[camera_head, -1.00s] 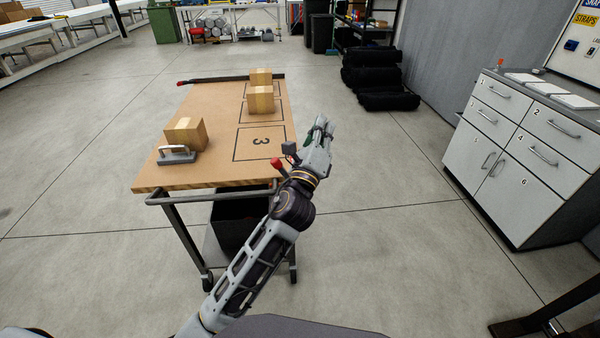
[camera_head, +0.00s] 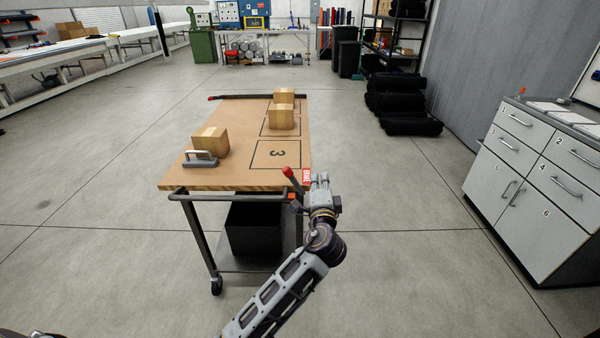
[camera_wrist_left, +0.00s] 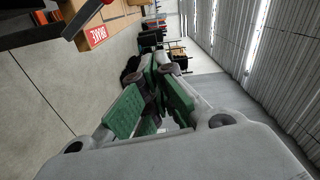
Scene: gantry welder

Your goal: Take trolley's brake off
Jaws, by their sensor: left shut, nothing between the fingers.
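The trolley (camera_head: 230,178) has a brown board top and a grey pipe frame. The brake lever (camera_head: 288,172), with a red knob, sticks up at its near right corner, leaning left. A red brake label (camera_head: 306,175) stands just right of it. My left gripper (camera_head: 320,178) is shut and empty, just right of the label, fingers pointing away from me. My right gripper is out of view.
Several cardboard boxes (camera_head: 211,141) and a grey-handled tool (camera_head: 200,159) are on the board. A black bin (camera_head: 254,230) sits on the lower shelf. White cabinets (camera_head: 530,170) stand right; open floor lies between.

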